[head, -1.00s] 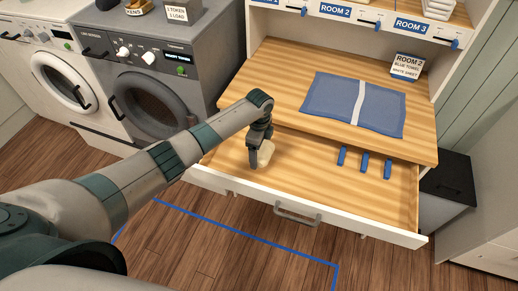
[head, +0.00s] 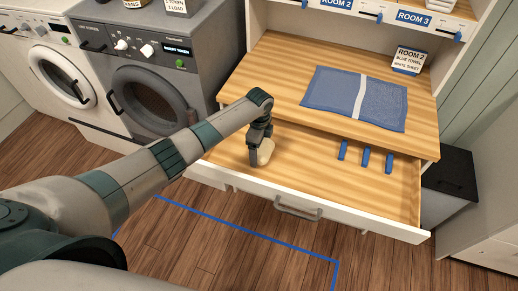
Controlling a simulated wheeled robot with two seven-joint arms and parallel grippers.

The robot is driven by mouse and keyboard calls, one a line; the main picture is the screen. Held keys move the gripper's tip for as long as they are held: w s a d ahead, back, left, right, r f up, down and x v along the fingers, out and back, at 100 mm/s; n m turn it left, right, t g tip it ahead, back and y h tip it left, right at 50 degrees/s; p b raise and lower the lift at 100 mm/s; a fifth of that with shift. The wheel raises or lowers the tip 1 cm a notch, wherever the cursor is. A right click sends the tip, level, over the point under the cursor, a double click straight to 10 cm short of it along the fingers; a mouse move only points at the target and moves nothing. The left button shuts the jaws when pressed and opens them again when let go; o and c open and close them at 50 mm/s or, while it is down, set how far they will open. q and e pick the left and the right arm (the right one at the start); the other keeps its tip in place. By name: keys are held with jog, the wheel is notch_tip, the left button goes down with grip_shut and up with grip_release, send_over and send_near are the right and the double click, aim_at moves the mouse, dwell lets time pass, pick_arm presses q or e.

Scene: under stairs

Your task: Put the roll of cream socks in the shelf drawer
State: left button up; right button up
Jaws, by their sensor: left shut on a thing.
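The roll of cream socks (head: 265,151) is a small pale bundle at the left part of the open shelf drawer (head: 330,196). My left gripper (head: 258,155) comes down from above and is shut on the roll, partly covering it. The gripper and roll are over the drawer's wooden bottom, inside its walls. I cannot tell whether the roll touches the bottom. The drawer is pulled out below the wooden worktop, with its grey handle (head: 298,208) at the front. My right gripper is not in view.
Several blue clips (head: 366,158) are at the drawer's back right. Washing machines (head: 150,85) stand left. A dark bin (head: 448,180) stands right.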

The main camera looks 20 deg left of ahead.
pick_arm(q)
jog(key=shift+f, duration=0.2)
jog(key=o, duration=1.6)
notch_tip(320, 180, up, 17)
jog(key=b, duration=0.4)
jog(key=shift+r, duration=0.2)
